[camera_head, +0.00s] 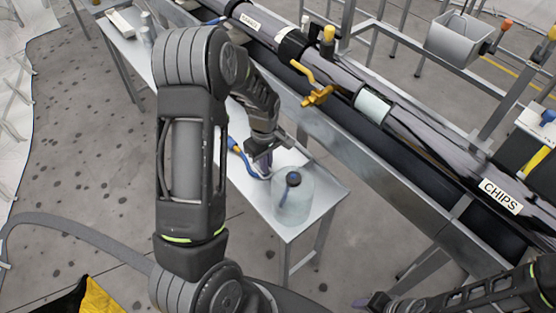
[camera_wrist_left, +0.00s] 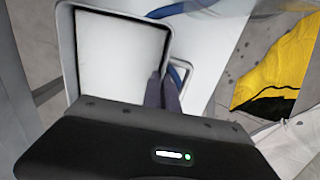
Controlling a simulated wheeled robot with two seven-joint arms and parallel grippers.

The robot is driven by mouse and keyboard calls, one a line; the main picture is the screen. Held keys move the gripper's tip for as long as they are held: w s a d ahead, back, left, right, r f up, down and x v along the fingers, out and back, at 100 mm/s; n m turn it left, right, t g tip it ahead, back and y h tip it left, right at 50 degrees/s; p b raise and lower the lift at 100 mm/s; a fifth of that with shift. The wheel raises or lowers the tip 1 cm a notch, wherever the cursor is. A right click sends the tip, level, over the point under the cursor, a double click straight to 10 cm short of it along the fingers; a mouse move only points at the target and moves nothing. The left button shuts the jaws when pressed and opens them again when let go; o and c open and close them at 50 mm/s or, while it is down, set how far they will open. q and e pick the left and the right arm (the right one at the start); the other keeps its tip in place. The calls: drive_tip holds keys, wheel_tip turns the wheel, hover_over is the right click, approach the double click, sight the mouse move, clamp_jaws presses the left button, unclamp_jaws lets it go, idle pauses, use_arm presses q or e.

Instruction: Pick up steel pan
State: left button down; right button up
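In the left wrist view a pale rectangular steel pan (camera_wrist_left: 118,58) with a raised rim fills the upper left. The two dark fingers of my left gripper (camera_wrist_left: 162,94) are close together at its right rim, and the rim appears to run between them. In the head view my left gripper (camera_head: 263,161) is low over the white table (camera_head: 318,190), just behind a clear jug. I cannot make out the pan clearly there; my left arm and gripper cover part of the table. My right gripper (camera_head: 372,300) is at the bottom edge, mostly cut off.
A clear jug (camera_head: 292,200) with a dark cap stands at the table's near end. A blue-handled tool (camera_head: 236,146) lies beside my left gripper. A long dark pipe rig (camera_head: 340,85) runs along the table's right side. A grey bin (camera_head: 465,38) hangs at upper right.

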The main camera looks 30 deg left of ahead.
use_arm(q)
wheel_tip(320, 180, up, 10)
drive_tip(key=shift+r+b, duration=0.1)
drive_tip(key=shift+b, duration=0.25)
idle(0.7)
